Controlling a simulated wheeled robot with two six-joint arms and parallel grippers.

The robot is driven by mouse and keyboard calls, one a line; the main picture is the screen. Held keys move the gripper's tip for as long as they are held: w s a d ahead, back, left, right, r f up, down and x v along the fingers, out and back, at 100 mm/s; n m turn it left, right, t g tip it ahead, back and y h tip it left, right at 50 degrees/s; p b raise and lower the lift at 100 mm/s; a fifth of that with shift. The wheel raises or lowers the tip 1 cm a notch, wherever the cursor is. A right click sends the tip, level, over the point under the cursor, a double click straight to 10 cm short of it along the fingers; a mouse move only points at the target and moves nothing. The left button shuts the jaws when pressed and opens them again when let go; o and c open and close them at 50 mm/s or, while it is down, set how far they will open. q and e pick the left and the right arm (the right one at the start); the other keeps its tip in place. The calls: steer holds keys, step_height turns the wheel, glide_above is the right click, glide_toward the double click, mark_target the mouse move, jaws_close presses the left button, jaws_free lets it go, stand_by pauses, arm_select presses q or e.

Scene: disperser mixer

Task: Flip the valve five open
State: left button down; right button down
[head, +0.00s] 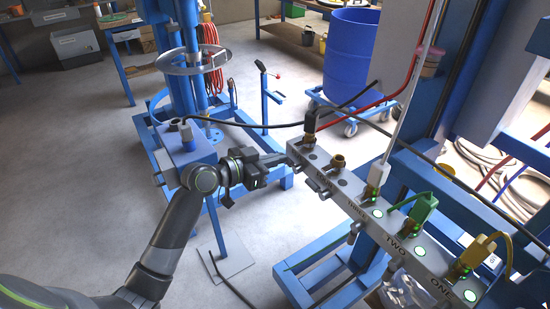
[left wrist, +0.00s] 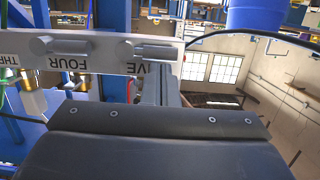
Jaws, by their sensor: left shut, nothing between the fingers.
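The grey valve manifold (head: 408,252) slopes from upper left to lower right in the head view, with labels ONE, TWO and others along it. Valve five is at its far upper-left end. In the left wrist view the manifold appears upside down; the valve five handle (left wrist: 152,52) lies sideways by a partly covered label ending "IVE", beside the valve four handle (left wrist: 62,47). My left gripper (head: 288,161) is shut and empty, its tip close to the valve five end. Its fingers (left wrist: 166,88) show just below the handle; contact cannot be told. My right gripper is not in view.
Hoses rise from the manifold, including a black one at the far end, a green connector (head: 423,208) and a yellow one (head: 478,251). Green lights glow near ONE, TWO and THREE. A blue mixer stand (head: 187,150) is left of my gripper. A blue barrel (head: 350,55) stands behind.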

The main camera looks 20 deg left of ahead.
arm_select(q)
steer(key=shift+w+a+f+n, duration=0.15)
steer(key=shift+f+n, duration=0.25)
steer(key=shift+n, duration=0.6)
stand_by(0.4)
steer(key=shift+s+d+f+n+g+h+b, duration=0.2)
steer(key=shift+f+n+h+b, duration=0.5)
steer(key=shift+n, duration=1.25)
steer(key=shift+s+d+f+n+g+h+b, duration=0.1)
steer(key=shift+s+d+f+n+h+b, duration=0.25)
steer(key=shift+f+n, duration=1.15)
steer(key=shift+d+f+n+g+h+b, duration=0.1)
steer(key=shift+f+n+h+b, duration=0.3)
steer(key=shift+n, duration=2.05)
steer(key=shift+s+d+n+h, duration=0.1)
steer(key=shift+n+h, duration=0.25)
steer(key=shift+n, duration=0.15)
steer(key=shift+r, duration=0.15)
